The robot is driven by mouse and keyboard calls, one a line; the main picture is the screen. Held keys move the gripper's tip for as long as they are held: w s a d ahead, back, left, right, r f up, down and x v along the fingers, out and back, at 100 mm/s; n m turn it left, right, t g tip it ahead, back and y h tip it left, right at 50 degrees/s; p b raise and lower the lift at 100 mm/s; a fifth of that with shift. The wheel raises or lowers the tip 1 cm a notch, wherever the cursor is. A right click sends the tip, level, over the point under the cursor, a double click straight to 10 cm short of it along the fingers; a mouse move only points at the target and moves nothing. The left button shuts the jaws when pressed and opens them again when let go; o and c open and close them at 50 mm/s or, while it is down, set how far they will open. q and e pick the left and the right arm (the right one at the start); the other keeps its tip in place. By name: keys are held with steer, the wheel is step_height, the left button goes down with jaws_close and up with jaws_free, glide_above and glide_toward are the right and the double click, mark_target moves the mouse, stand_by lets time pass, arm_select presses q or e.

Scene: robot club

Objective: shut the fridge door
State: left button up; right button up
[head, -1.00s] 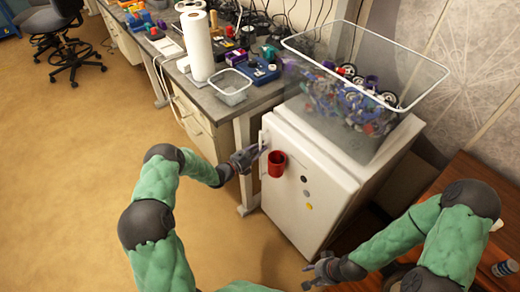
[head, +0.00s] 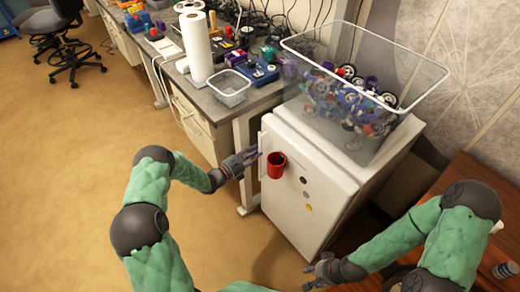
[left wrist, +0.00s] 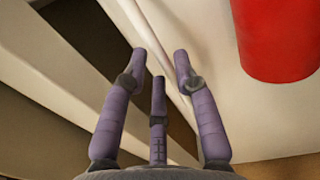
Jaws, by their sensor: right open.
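The small white fridge (head: 340,160) stands at the end of the workbench. Its door (head: 290,220) faces front-left and looks shut or nearly shut; I cannot tell if it is flush. A white handle bar (head: 262,143) runs along the door's left edge and shows in the left wrist view (left wrist: 128,20). My left gripper (head: 257,154) is beside this handle edge, its fingers spread and empty in the left wrist view (left wrist: 160,68). Whether they touch the door is unclear. My right gripper (head: 307,276) is open and empty, low in front of the fridge.
A red cup (head: 276,165) and several round magnets are on the door. A clear bin (head: 350,100) of parts stands on the fridge. The workbench (head: 243,105) is left of it, a brown wooden surface (head: 440,180) right. The floor in front is clear.

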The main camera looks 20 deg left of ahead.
arm_select(q)
steer(key=v, duration=0.8)
steer(key=s+d+f+m+g+h+p, duration=0.1)
steer(key=s+d+f+m+g, duration=0.3)
steer(key=s+d+g, duration=0.3)
steer(key=s+d+f+m+g+h, duration=0.2)
steer(key=s+d+f+m+g, duration=0.2)
steer(key=s+d, duration=0.4)
steer(key=s+d+f+m+g+y+p, duration=0.1)
steer(key=s+m+y, duration=0.3)
steer(key=m, duration=0.5)
steer(key=s+d+f+m+g+y+p, duration=0.1)
steer(key=s+d+m+g+y, duration=0.1)
steer(key=s+m, duration=0.7)
steer(key=shift+s+d+m+g+y+p, duration=0.3)
steer(key=shift+m+g+y, duration=0.3)
steer(key=shift+y, duration=0.5)
